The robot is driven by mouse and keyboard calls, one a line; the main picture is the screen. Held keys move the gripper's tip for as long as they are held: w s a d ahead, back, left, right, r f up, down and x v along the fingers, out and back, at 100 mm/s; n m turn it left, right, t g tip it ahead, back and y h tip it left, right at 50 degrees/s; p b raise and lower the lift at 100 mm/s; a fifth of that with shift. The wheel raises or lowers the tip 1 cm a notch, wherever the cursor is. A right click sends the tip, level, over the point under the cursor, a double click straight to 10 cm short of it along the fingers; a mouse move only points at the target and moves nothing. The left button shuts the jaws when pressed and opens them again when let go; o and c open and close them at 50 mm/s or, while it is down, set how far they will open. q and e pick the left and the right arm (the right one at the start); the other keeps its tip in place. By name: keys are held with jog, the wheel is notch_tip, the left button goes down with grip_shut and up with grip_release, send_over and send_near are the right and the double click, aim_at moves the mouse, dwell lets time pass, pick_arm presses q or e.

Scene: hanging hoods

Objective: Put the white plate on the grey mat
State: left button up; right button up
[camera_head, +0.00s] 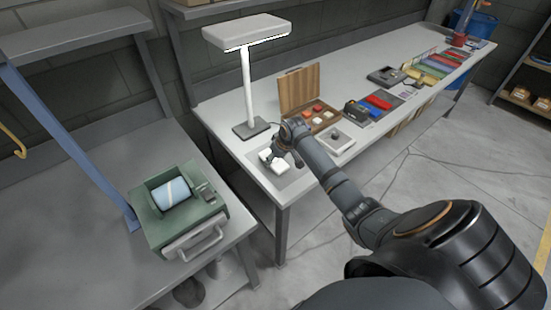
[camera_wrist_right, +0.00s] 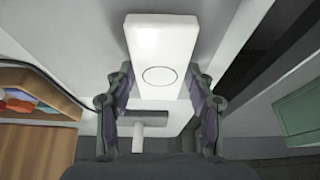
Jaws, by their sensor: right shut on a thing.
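The white plate (camera_head: 279,168) is a small, thick rectangular slab at the near left end of the long bench. In the right wrist view the plate (camera_wrist_right: 162,45) shows a thin dark circle on its face. My right gripper (camera_head: 283,157) reaches in over it, fingers down, and partly hides it. In the right wrist view my right gripper (camera_wrist_right: 160,82) has a finger on each side of the plate and is shut on it. The grey mat (camera_head: 294,180) lies under and around the plate; I cannot tell whether the plate touches it. My left gripper is not in view.
A white lamp (camera_head: 248,85) stands just behind the plate. An open wooden box (camera_head: 299,88) and a grey-white block with a dark knob (camera_head: 335,140) are to the right. A green machine (camera_head: 180,225) sits on the left table. A gap separates the tables.

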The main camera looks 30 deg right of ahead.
jog(key=shift+f, duration=0.45)
jog(key=o, duration=1.4)
jog(key=shift+c, duration=0.2)
jog(key=v, duration=1.2)
